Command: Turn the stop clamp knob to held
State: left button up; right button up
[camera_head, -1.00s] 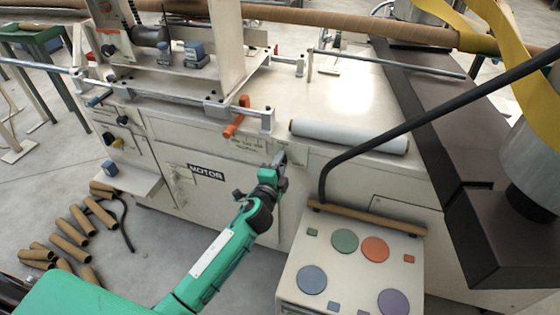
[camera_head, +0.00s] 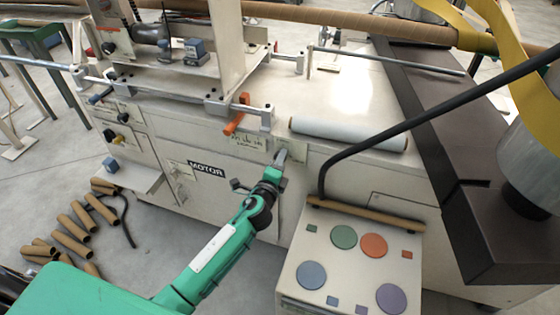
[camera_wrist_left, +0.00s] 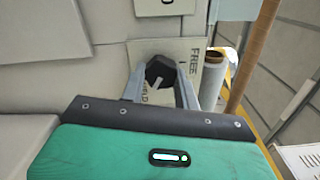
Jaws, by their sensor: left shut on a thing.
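The stop clamp knob (camera_wrist_left: 158,72) is a dark faceted knob with a light pointer stripe, on a pale plate (camera_wrist_left: 192,58) on the machine front. The plate reads FREE at the right; partly covered letters, likely HELD, show below the knob. The stripe slants from upper right to lower left, its lower end near those letters. My left gripper (camera_wrist_left: 159,90) is shut on the knob, one finger on each side. In the head view the left gripper (camera_head: 279,160) reaches the machine front and hides the knob. My right gripper is not in view.
An orange handle (camera_head: 237,115) sticks out above the left gripper. A white roll (camera_head: 350,134) lies on the machine top. A console with coloured discs (camera_head: 345,237) and a black bent bar (camera_head: 400,130) stand to the right. Cardboard tubes (camera_head: 72,240) lie on the floor left.

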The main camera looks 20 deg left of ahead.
pick_arm(q)
jog(key=o, duration=1)
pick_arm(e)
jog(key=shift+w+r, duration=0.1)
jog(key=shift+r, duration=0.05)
pick_arm(q)
jog(key=shift+s+a+b, duration=0.2)
jog(key=shift+s+b, duration=0.25)
jog(key=shift+s, duration=6.45)
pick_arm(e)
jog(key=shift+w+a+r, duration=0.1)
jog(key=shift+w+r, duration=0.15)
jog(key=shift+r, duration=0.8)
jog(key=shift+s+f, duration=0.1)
